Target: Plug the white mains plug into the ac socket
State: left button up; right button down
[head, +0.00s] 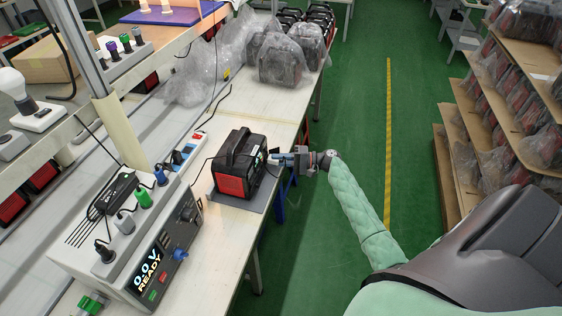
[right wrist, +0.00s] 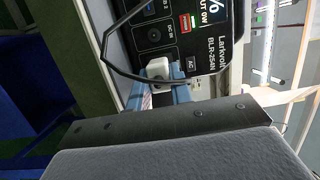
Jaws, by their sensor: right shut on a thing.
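The power station (head: 231,186), a black box with a handle and red side, stands on a grey mat (head: 243,200) at the bench's right edge. Its panel (right wrist: 205,30) shows in the right wrist view, with a screen, round DC ports and an AC label. My right gripper (head: 281,159) is at the panel side. In the wrist view its blue fingers (right wrist: 160,96) are shut on the white mains plug (right wrist: 158,68), beside the AC label. The plug is against or just in front of the panel; I cannot tell whether its pins are in. The AC socket is hidden behind it. My left gripper is out of view.
A black cable (right wrist: 107,45) loops from the plug across the panel. A test unit (head: 150,250) reading "0.0 V READY" and a power strip (head: 185,150) stand left of the station. Bagged units (head: 280,60) are farther back. Green floor is clear to the right.

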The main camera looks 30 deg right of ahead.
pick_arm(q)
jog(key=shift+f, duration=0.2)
pick_arm(e)
jog(key=shift+w+a, duration=0.2)
dwell(0.5)
jog(key=c, duration=1.2)
grip_release()
jog(key=shift+o, duration=0.2)
